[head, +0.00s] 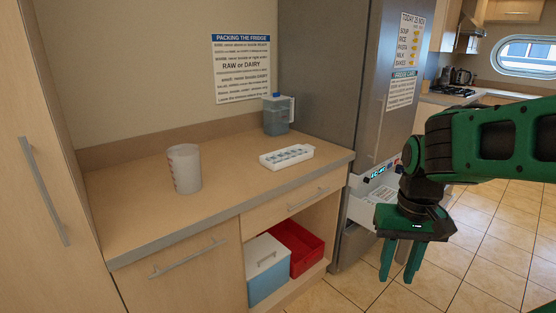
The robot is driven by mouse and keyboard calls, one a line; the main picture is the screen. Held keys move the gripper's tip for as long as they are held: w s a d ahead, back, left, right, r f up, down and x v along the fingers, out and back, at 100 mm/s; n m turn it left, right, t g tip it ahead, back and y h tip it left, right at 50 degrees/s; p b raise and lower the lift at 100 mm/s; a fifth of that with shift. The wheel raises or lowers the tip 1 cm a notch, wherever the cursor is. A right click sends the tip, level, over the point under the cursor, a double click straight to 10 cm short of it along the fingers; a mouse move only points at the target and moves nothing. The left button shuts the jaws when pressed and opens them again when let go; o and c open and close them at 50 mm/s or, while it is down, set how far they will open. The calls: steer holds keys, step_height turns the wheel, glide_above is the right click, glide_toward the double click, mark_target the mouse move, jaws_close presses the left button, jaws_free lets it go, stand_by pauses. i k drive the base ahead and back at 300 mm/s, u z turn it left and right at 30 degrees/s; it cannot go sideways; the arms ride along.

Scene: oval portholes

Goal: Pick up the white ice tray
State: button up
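The white ice tray (286,156) lies flat on the wooden counter (232,191), close to its right end. Its compartments look grey-blue inside. My gripper (398,278) is at the right, in front of the fridge and beyond the counter's right end. It points down with its green fingers apart and nothing seen between them. It is well clear of the tray, to the right of it and lower in the picture.
A whitish cup (184,168) stands left of the tray, and a lidded jug (278,114) stands behind it. The fridge (318,75) rises at the right, with a lower drawer (362,209) pulled out near my gripper. A cooler (267,268) and red bin (298,247) sit below the counter.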

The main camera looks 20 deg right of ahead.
mark_target(276, 161)
steer(key=z, duration=0.05)
steer(key=i, duration=1.4)
steer(key=z, duration=0.05)
